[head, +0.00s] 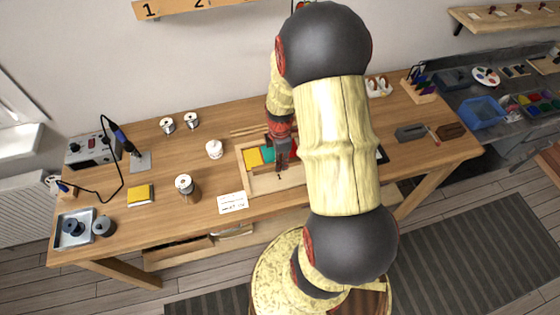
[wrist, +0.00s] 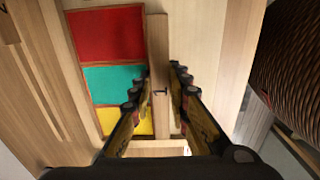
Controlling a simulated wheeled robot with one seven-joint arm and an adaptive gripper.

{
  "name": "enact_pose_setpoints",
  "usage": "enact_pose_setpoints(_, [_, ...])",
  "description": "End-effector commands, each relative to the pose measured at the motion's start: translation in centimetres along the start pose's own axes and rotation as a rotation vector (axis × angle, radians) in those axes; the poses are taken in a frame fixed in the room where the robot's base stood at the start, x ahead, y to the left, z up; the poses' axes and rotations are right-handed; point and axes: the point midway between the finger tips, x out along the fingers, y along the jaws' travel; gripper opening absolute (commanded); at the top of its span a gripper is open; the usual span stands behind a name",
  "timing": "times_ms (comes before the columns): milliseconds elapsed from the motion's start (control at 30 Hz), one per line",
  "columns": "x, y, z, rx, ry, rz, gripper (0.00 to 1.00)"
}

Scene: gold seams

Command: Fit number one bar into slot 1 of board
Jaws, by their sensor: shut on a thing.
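The wooden bar marked 1 (wrist: 157,45) stands between the two fingers of my gripper (wrist: 160,72), which is shut on it. The board (head: 242,168) lies on the workbench under my gripper (head: 283,168). In the wrist view, red (wrist: 104,34), teal (wrist: 112,84) and yellow (wrist: 135,122) panels fill the board's area left of the bar. Bare pale wood shows to the right of the bar. I cannot tell whether the bar sits in a slot or is held above it. My arm hides the board's right part in the head view.
Thin wooden strips (head: 250,131) lie behind the board. A dark woven object (wrist: 288,55) is close on the right in the wrist view.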

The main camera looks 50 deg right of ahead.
Motion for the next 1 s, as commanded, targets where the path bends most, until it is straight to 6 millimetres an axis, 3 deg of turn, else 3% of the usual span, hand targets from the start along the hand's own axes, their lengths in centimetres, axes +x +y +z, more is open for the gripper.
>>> enact_pose_setpoints(1000, [0.52, -0.01, 0.00, 0.000, 0.000, 0.000, 0.00])
